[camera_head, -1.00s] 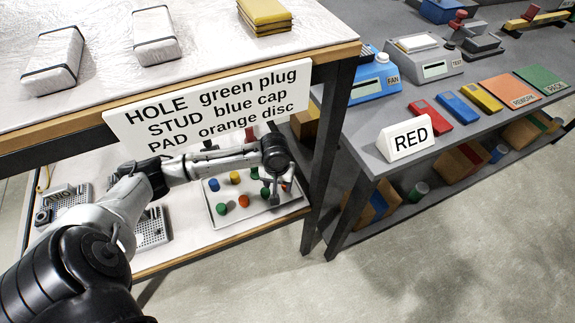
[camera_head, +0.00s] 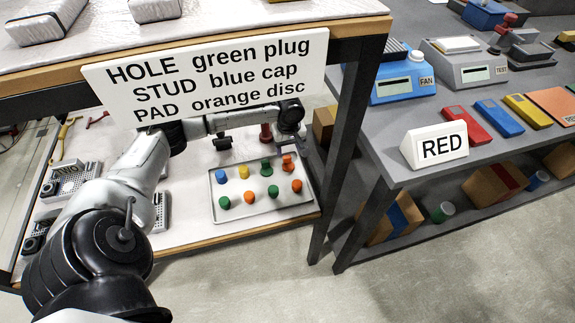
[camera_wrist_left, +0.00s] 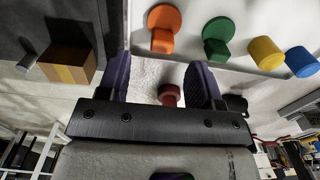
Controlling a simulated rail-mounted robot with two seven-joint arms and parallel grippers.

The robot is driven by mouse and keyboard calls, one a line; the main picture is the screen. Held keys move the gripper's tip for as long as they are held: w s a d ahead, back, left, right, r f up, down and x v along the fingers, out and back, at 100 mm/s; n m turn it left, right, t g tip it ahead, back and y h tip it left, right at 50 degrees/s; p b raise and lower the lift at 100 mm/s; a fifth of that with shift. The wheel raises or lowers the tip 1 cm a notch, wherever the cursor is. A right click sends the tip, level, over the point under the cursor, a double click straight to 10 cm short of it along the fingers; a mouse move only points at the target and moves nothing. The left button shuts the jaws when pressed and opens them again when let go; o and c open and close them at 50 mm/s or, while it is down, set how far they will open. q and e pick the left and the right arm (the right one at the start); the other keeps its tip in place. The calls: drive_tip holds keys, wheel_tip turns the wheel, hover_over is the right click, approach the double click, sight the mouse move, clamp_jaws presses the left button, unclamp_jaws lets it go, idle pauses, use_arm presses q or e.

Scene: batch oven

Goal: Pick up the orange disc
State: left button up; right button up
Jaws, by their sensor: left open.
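Another orange piece (camera_head: 297,186) stands in the front right of the tray. In the head view my left wrist is above and behind the disc; the fingers are hard to make out. My right gripper is not in view.
Green, yellow and blue pieces share the tray; a green one (camera_head: 266,168) stands close left of the disc. A red piece (camera_head: 266,132) stands behind the tray. The sign (camera_head: 205,75) hangs above. A table leg (camera_head: 350,150) is at right.

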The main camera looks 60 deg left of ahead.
sight(288, 158)
use_arm(q)
drive_tip(key=shift+f, duration=0.5)
drive_tip(key=f+b, duration=0.3)
drive_tip(key=shift+s+f, duration=0.25)
drive_tip(key=shift+f, duration=0.15)
drive_tip(key=shift+f+b, duration=0.5)
drive_tip(key=shift+r, duration=0.1)
drive_tip(key=shift+c, duration=0.5)
drive_tip(key=c, duration=0.9)
